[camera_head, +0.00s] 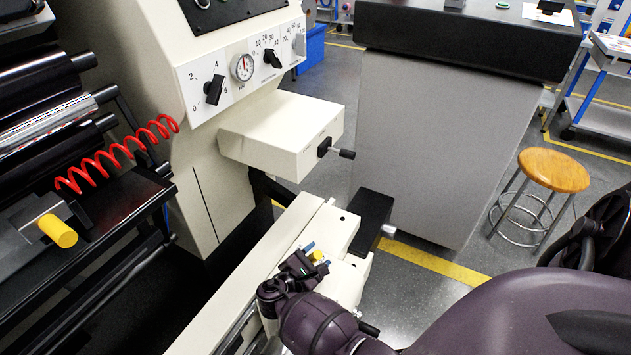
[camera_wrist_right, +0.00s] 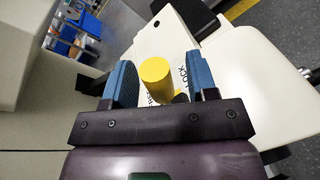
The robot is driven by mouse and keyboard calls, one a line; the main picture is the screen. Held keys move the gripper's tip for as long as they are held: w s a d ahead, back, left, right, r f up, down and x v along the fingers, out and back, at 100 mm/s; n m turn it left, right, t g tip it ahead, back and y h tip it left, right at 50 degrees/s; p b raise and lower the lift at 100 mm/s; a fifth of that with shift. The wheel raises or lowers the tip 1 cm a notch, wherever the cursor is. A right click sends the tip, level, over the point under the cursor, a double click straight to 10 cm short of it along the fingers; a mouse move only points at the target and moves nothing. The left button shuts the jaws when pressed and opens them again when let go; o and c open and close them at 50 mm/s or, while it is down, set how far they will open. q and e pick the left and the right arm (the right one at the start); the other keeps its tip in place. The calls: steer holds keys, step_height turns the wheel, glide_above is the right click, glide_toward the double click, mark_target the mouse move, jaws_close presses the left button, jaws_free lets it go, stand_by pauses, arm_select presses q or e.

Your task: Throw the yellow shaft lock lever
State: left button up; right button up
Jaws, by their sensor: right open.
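The yellow shaft lock lever knob (camera_wrist_right: 156,80) is a short cylinder standing over a cream panel (camera_wrist_right: 158,45) with black lettering; "LOCK" is readable beside it. My right gripper (camera_wrist_right: 161,84) is open, its blue-padded fingers on either side of the knob, with visible gaps to both pads. In the head view the right gripper (camera_head: 315,258) is over the cream machine rail, with a small bit of the yellow knob (camera_head: 318,255) showing between its blue pads. The lever's lower part is mostly hidden by the gripper. My left gripper is not in view.
A yellow cylindrical knob (camera_head: 57,230) sits on a grey block at left, near a red coiled hose (camera_head: 115,155). A cream box with a black handle (camera_head: 335,150) juts out above the rail. A grey cabinet (camera_head: 440,140) and a wooden stool (camera_head: 553,170) stand to the right.

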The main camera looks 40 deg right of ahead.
steer(key=shift+a+r, duration=0.15)
steer(key=shift+a, duration=0.25)
steer(key=p+v, duration=0.1)
steer(key=v, duration=0.9)
steer(key=shift+s, duration=0.1)
